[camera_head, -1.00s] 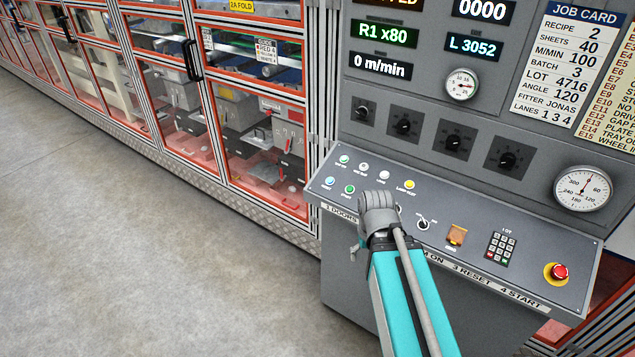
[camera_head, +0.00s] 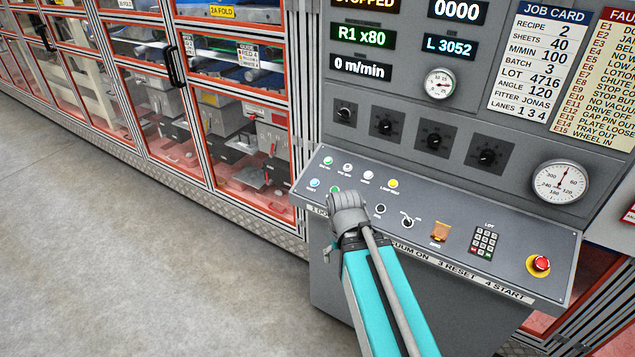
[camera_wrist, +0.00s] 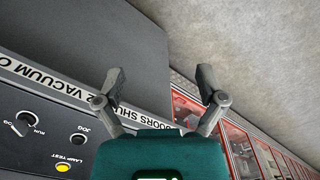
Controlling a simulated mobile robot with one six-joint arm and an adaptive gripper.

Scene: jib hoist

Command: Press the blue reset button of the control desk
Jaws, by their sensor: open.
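The light blue button (camera_head: 314,183) sits in the left part of the control desk (camera_head: 510,250), in the front row, left of a green button (camera_head: 335,190). Its label is too small to read. My gripper shows in the wrist view (camera_wrist: 160,82) with its two fingers spread apart and nothing between them. In the head view its grey end (camera_head: 349,210) is over the desk's front edge, right of the blue button and apart from it; the fingertips cannot be made out there. The blue button is not in the wrist view.
Nearby are white buttons (camera_head: 368,175), a yellow button (camera_head: 393,184), a black switch (camera_head: 407,222), an orange cover (camera_head: 440,231), a keypad (camera_head: 484,240) and a red emergency stop (camera_head: 540,264). Red-framed machine doors (camera_head: 245,140) stand left of the desk. The floor (camera_head: 110,240) at left is clear.

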